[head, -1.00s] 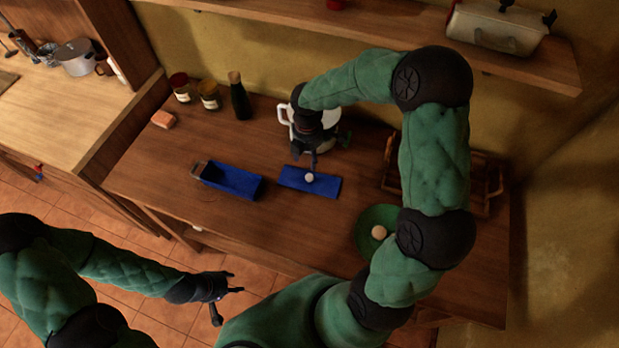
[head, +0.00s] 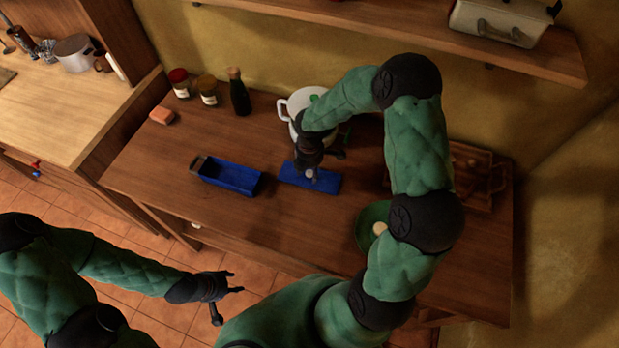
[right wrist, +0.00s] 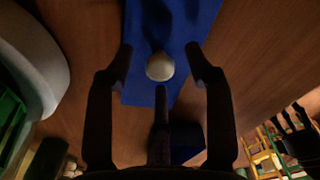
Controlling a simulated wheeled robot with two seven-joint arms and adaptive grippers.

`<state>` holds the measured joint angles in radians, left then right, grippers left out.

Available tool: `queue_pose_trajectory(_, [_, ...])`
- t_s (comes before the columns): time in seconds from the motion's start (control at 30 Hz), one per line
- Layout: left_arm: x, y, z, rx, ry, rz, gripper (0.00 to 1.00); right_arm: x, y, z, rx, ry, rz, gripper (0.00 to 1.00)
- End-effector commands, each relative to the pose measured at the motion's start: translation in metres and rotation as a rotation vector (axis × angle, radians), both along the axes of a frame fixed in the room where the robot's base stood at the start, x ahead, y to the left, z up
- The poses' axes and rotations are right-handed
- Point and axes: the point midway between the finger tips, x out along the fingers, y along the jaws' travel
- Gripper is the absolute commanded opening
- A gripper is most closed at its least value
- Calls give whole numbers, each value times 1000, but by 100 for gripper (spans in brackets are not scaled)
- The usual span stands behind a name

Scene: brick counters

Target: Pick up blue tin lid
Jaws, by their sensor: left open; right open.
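The blue tin lid (head: 326,183) is a flat blue rectangle with a pale round knob (head: 311,172), lying on the wooden counter. In the right wrist view the lid (right wrist: 200,22) fills the top middle, with the knob (right wrist: 160,66) between and just below my fingertips. My right gripper (head: 312,166) is open, pointing down over the lid close to the knob; the fingers (right wrist: 158,52) stand apart on either side of it. Contact cannot be told. The open blue tin (head: 228,178) stands left of the lid. My left gripper (head: 232,283) is open and empty in front of the counter.
A white pot (head: 293,103) stands just behind the lid. A dark bottle (head: 239,96), two jars (head: 208,92) and an orange block (head: 162,115) are at the back left. A green plate (head: 366,224) and wooden tray (head: 470,178) are at right.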

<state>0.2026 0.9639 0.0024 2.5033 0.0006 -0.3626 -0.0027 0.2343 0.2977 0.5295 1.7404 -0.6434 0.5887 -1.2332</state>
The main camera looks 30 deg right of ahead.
Motion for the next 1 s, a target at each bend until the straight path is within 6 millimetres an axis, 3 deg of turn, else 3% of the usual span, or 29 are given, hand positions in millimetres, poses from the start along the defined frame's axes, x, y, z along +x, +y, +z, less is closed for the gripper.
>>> queue_pose_trajectory(0.2, [0, 0, 0, 0, 0, 0, 48, 1, 0, 0, -1, -2, -1, 54])
queue_pose_trajectory(0.4, [0, 0, 0, 0, 0, 0, 48, 0, 0, 0, -1, -1, -1, 0])
queue_pose_trajectory(0.77, [0, 0, 1, 0, 0, 0, 48, 1, 0, 1, -1, -1, -1, 0])
queue_pose_trajectory(1.0, [0, 0, 6, 0, 0, 0, 48, 1, -1, 18, -2, -2, -1, 0])
